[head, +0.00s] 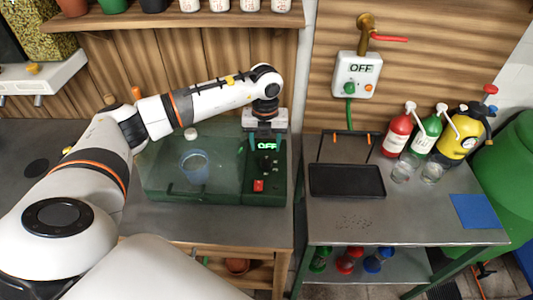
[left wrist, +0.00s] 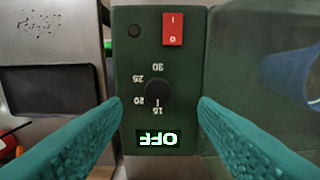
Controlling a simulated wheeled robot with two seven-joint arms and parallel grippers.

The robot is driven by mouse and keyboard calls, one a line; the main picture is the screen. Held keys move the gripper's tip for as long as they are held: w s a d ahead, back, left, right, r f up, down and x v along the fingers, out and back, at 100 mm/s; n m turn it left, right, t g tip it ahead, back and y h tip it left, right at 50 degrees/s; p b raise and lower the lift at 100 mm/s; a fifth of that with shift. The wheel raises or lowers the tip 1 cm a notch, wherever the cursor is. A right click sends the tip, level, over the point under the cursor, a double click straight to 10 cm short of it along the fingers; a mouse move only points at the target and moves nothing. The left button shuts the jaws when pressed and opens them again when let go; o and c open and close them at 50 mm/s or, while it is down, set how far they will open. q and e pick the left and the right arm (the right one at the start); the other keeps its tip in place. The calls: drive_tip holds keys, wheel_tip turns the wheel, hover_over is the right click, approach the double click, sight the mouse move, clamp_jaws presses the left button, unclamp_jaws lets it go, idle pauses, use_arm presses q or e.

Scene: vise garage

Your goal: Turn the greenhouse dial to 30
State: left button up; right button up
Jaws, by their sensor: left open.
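The greenhouse (head: 180,158) is a dark green box with a clear cover, on the left bench in the head view. Its control panel (left wrist: 125,55) fills the middle of the left wrist view, upside down. The black round dial (left wrist: 158,92) has marks 15, 20, 25 and 30, and its white pointer line is at 15. A display (left wrist: 158,139) reads OFF, and a red rocker switch (left wrist: 173,29) is on the same panel. My left gripper (head: 266,138) is above the panel. Its green fingers (left wrist: 158,108) are open, one each side of the dial, apart from it.
A blue-rimmed cup (head: 194,165) stands under the clear cover, beside the panel. On the right bench are a black tray (head: 346,180), a red bottle (head: 397,134), a green bottle (head: 427,133) and a yellow sprayer (head: 456,138). A wall box (head: 357,75) also reads OFF.

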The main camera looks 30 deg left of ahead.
sight(266, 161)
use_arm(q)
drive_tip(key=f, duration=0.2)
drive_tip(key=f+p, duration=0.1)
drive_tip(key=f, duration=0.2)
drive_tip(key=shift+w+f, duration=0.2)
drive_tip(key=shift+f, duration=0.6)
drive_tip(key=c, duration=1)
use_arm(e)
drive_tip(key=shift+w+a+r, duration=0.1)
drive_tip(key=shift+w+r, duration=0.9)
drive_tip(key=shift+w, duration=0.05)
drive_tip(key=shift+f, duration=0.1)
